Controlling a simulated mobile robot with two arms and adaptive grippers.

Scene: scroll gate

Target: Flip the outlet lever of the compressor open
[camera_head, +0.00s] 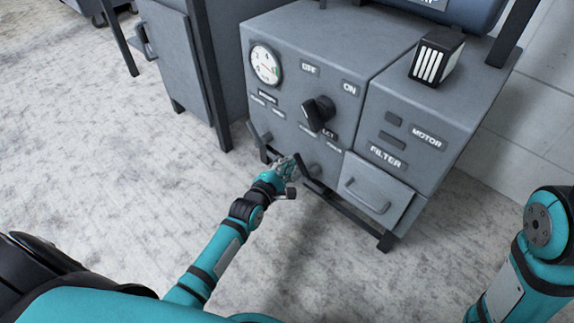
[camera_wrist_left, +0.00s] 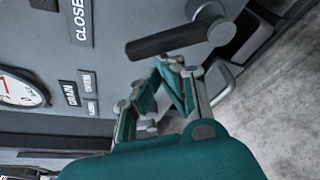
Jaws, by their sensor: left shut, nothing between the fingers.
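The compressor (camera_head: 345,60) is a grey box with a gauge, a black knob and labels on its front. Low on that front, below a label ending in "LET", is a dark lever (camera_head: 312,182) with a round grey pivot. The wrist view shows its dark handle (camera_wrist_left: 178,42) close up. My left gripper (camera_head: 290,168) is at this lever, shut and empty. Its fingertips (camera_wrist_left: 172,68) appear beside the handle in the wrist view; whether they touch it I cannot tell. Another lever (camera_head: 259,134) sits further left. My right gripper is out of view.
The filter drawer (camera_head: 378,190) with its handle is right of the lever. The black knob (camera_head: 318,112) sticks out above it. A grey cabinet (camera_head: 185,60) stands to the left. The concrete floor (camera_head: 110,170) in front is clear.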

